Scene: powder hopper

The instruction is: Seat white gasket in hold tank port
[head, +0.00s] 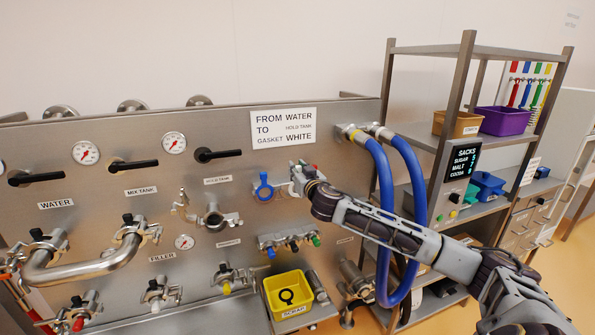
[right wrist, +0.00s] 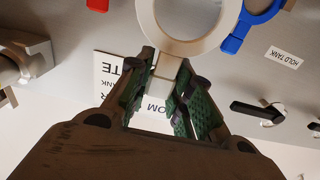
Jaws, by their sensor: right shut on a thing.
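The white gasket (right wrist: 190,47) is a flat ring with a tab, large at the top of the right wrist view. My right gripper (right wrist: 163,82) is shut on its tab between green pads. In the head view my right gripper (head: 300,174) is close to the panel, right of the blue gasket (head: 263,187), and hides most of the white one. I cannot tell whether the ring touches the panel. The hold tank port (head: 213,217) is a round steel fitting left of the blue gasket, under the HOLD TANK label (head: 217,180). My left gripper is not in view.
A sign (head: 283,128) on the panel reads water to hold tank, gasket white. Black valve handles (head: 217,155) and a bent steel pipe (head: 85,268) stick out on the left. Blue hoses (head: 385,190) hang behind my right arm. A yellow bin (head: 288,295) stands below.

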